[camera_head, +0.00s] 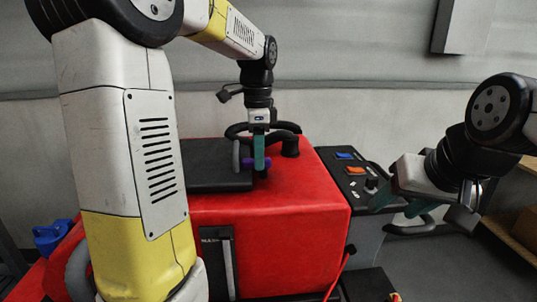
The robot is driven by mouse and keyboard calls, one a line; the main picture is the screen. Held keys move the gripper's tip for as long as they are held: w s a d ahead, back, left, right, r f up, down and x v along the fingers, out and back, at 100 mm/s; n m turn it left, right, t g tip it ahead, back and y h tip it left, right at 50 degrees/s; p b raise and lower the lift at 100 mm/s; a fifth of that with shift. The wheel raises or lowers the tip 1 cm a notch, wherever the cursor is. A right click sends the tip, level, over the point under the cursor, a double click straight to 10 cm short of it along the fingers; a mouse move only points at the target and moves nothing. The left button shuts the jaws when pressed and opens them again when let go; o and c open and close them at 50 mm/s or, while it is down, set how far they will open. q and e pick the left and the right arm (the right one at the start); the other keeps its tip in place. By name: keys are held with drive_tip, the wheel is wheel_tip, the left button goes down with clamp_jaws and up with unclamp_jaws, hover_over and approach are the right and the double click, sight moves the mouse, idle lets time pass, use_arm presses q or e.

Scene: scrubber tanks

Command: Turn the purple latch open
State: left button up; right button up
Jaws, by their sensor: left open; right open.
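The purple latch (248,162) is a small piece on top of the red scrubber machine (312,190), at the right edge of a black lid (208,168). My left gripper (259,152) points down at the latch, and its teal finger covers part of it. The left jaws are open but seen nearly edge-on, so I cannot tell whether they touch the latch or straddle it. My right gripper (400,203) is open and empty, with teal fingers, at the right of the machine by its control panel.
A black hose (290,143) curves behind the latch. The black control panel (352,172) has blue and orange switches. A blue part (52,236) is at the lower left. A wooden shelf (512,245) stands at the far right. Grey floor lies between.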

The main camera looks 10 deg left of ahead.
use_arm(q)
clamp_jaws()
